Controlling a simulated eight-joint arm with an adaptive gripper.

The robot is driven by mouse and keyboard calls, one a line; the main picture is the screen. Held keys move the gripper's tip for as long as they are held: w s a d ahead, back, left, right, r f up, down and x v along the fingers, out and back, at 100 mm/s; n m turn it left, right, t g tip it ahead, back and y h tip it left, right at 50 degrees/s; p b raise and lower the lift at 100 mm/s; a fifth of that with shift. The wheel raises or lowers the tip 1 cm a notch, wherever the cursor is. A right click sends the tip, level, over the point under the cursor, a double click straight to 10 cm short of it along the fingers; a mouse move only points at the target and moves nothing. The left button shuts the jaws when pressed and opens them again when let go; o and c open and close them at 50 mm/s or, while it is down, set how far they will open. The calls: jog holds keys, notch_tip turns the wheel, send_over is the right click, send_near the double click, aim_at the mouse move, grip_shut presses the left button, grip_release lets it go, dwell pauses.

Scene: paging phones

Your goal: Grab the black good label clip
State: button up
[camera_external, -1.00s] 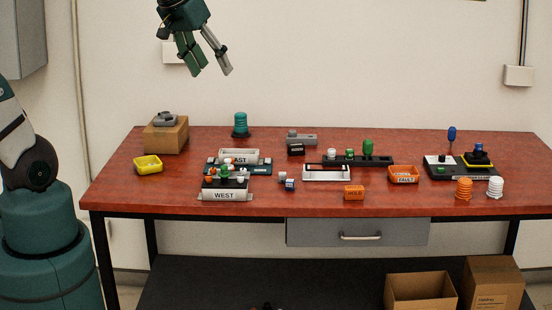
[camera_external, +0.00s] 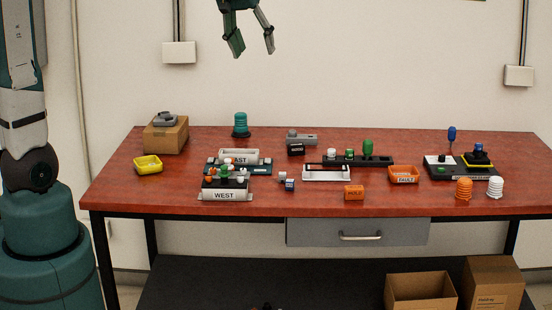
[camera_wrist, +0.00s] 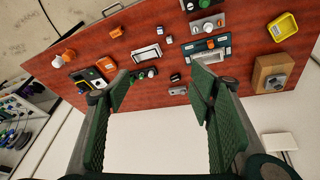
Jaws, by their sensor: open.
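A small black clip (camera_external: 296,149) lies on the table just in front of a grey device, left of the middle. Its label is too small to read. It also shows in the wrist view as a small dark block (camera_wrist: 175,77) beside the grey device, in the gap between my fingers. My gripper (camera_external: 254,50) is open and empty, high above the back of the table, up and to the left of the clip. In the wrist view my two green fingers (camera_wrist: 162,84) are spread wide and touch nothing.
The grey device (camera_external: 302,139) stands right behind the clip. A black rail with a green knob (camera_external: 368,148) is to the right; the EAST holder (camera_external: 238,157) is to the left. An orange HOLD clip (camera_external: 354,192) and orange FAULT tray (camera_external: 404,175) lie further right.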

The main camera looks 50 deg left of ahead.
jog(key=w+a+f+n+g, duration=0.1)
jog(key=w+a+f, duration=0.1)
jog(key=w, duration=0.4)
jog(key=w+a+f+n, duration=0.1)
jog(key=w+a+f, duration=0.1)
jog(key=w, duration=0.5)
jog(key=n+g+b, duration=0.1)
jog(key=n+g, duration=0.2)
jog(key=n, duration=0.2)
send_over(296, 145)
notch_tip(296, 145, down, 32)
jog(key=shift+w+f, duration=0.1)
jog(key=shift+f, duration=0.15)
jog(key=shift+w+a+f, duration=0.1)
jog(key=shift+w+f, duration=0.05)
jog(key=shift+f, duration=0.35)
jog(key=shift+f, duration=1.3)
